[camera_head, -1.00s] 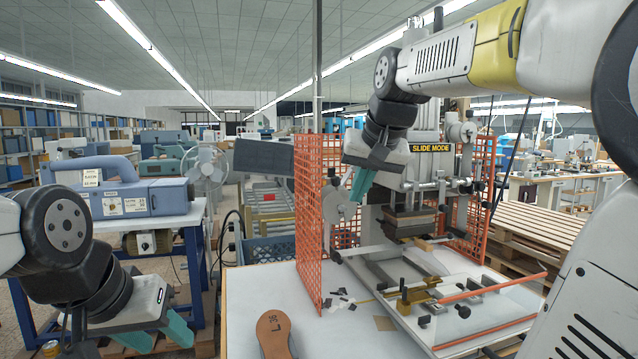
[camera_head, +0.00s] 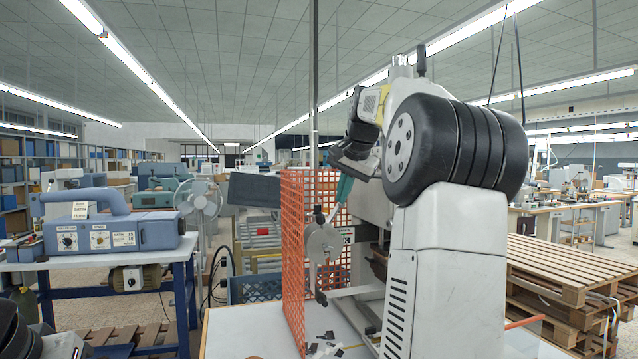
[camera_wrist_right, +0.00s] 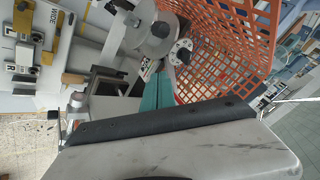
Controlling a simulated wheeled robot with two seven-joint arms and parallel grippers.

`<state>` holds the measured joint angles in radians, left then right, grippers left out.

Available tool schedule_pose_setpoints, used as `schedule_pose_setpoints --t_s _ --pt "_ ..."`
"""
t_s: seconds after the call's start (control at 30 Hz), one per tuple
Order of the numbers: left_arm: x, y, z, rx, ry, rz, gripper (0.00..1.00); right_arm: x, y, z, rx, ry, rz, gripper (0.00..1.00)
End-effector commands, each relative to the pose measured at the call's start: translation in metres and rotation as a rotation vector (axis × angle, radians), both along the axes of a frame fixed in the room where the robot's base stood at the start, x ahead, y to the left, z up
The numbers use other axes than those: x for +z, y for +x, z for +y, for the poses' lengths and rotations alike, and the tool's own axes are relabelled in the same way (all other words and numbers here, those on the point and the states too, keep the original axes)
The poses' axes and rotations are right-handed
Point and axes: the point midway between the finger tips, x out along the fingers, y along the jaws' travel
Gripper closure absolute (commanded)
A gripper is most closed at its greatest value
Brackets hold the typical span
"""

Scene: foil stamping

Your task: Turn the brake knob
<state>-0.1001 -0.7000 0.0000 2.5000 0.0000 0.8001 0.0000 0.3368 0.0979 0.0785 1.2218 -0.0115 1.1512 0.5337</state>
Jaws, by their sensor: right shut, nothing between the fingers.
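The brake knob is probably the small pale round dial with dark dots (camera_wrist_right: 181,52) beside the grey reel discs (camera_wrist_right: 155,30) in the right wrist view. The reel also shows in the head view (camera_head: 323,244), next to the orange guard. My right gripper (camera_head: 334,208) is shut and empty, its teal fingers pointing down at the top of the reel. In the right wrist view its fingertips (camera_wrist_right: 166,72) are just short of the dial; I cannot tell whether they touch. My right arm hides most of the stamping machine. Only part of my left arm shows at bottom left; its fingers are out of view.
An orange mesh guard (camera_head: 301,240) stands close beside the reel and my right gripper. The white worktable (camera_head: 240,330) carries small dark scraps. A blue machine (camera_head: 110,230) stands on a table at left, and wooden pallets (camera_head: 550,265) are stacked at right.

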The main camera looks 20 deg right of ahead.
Motion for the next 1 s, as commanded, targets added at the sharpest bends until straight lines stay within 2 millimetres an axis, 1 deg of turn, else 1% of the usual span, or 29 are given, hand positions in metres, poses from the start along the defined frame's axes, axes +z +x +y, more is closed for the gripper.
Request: schedule_pose_setpoints --t_s 0.03,0.17,0.3,0.4,0.6,1.0 --pt "0.0 0.0 0.0 0.0 0.0 0.0 0.53 -0.011 0.007 0.0 0.0 0.001 0.003 1.0" --pt "0.0 0.0 0.0 0.0 0.0 0.0 0.53 -0.031 0.022 -0.001 0.0 0.001 0.003 1.0" --pt "0.0 0.0 0.0 0.0 0.0 0.0 0.53 -0.029 0.041 0.013 0.004 -0.001 -0.001 1.0" --pt "0.0 0.0 0.0 0.0 0.0 0.0 0.53 -0.029 0.049 0.018 0.003 -0.001 -0.001 1.0" --pt "0.0 0.0 0.0 0.0 0.0 0.0 0.53 -0.029 0.055 0.022 0.001 -0.002 -0.001 1.0" --pt "0.0 0.0 0.0 0.0 0.0 0.0 0.53 -0.029 0.055 0.022 0.013 0.0 -0.001 1.0"
